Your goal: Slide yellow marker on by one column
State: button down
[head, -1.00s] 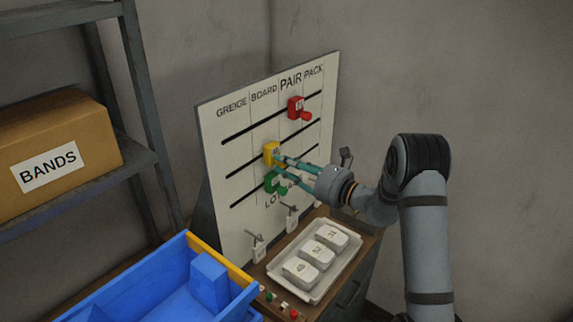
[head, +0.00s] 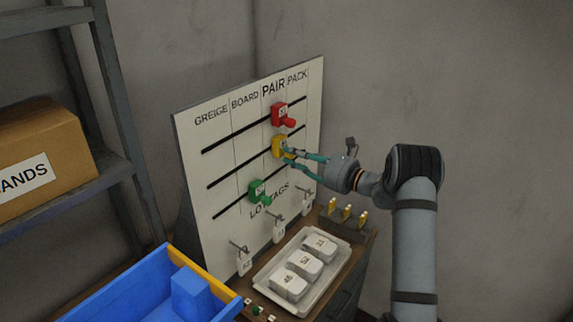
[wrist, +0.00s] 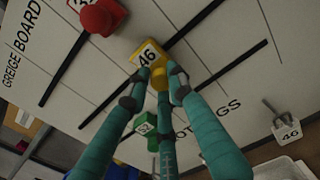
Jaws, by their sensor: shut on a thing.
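The yellow marker (head: 278,147) sits on the middle slot of the upright white board (head: 222,122), under the PAIR heading. In the wrist view its plate, labelled 46, (wrist: 148,53) and its round knob (wrist: 160,78) show. My gripper (head: 290,155) is shut on this knob; in the wrist view its fingertips (wrist: 158,86) stand around it. The red marker (head: 279,113) is on the top slot, also under PAIR. The green marker (head: 258,190) is on the bottom slot, further left, apparently in the BOARD column.
Lot tags (head: 278,233) hang on hooks low on the board. A white tray (head: 258,277) with 3 labelled blocks lies below it. Yellow-topped pegs (head: 347,212) stand to the right. A blue bin (head: 150,290) is at lower left, a shelf with a cardboard box (head: 40,150) at far left.

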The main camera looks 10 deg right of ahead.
jog(key=shift+r, duration=0.3)
jog(key=c, duration=1.8)
grip_release()
jog(key=shift+d, duration=0.1)
jog(key=shift+o, duration=1.3)
jog(key=shift+f, duration=0.1)
jog(key=shift+f, duration=0.1)
jog(key=v, duration=1.2)
